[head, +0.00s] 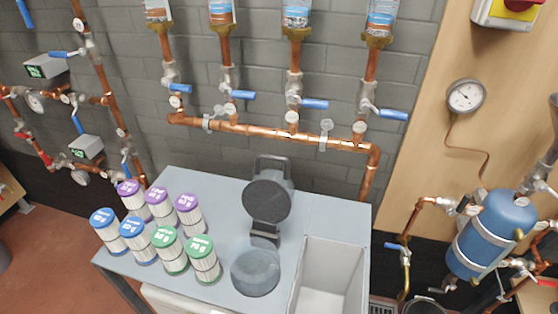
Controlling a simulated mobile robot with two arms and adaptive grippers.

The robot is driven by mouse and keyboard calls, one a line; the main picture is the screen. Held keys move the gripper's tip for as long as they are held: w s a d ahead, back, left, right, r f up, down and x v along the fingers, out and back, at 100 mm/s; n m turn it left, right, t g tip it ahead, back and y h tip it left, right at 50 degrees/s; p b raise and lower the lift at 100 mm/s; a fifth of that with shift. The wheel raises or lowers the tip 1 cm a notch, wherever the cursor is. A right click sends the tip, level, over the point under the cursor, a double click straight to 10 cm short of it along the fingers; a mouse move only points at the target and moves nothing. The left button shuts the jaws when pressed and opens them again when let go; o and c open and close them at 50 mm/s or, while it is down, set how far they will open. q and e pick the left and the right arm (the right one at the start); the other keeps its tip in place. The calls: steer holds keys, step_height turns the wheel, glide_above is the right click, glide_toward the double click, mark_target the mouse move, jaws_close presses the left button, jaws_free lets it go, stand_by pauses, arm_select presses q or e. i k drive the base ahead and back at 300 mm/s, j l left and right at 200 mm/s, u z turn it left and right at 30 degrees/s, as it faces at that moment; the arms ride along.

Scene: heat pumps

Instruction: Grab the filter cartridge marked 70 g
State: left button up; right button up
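The filter cartridge marked 70 g (206,267) has a green top and a white pleated body. It stands upright on the grey table at the front right of a group of several cartridges. Another green-topped cartridge (171,256) stands close on its left; its marking is hard to read. Two blue-topped cartridges (139,248) are further left, and three purple-topped ones (161,210) stand behind. Neither of my grippers shows in the head view.
Right of the cartridges is a dark grey device (255,280) with a raised round lid (267,202) and handle. A grey open bin (327,245) is at the table's right. Copper pipes (270,130) with blue-handled valves run along the wall. The table (228,185) is bare behind the cartridges.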

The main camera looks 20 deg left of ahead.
mark_target(200, 249)
steer(key=u, duration=1.1)
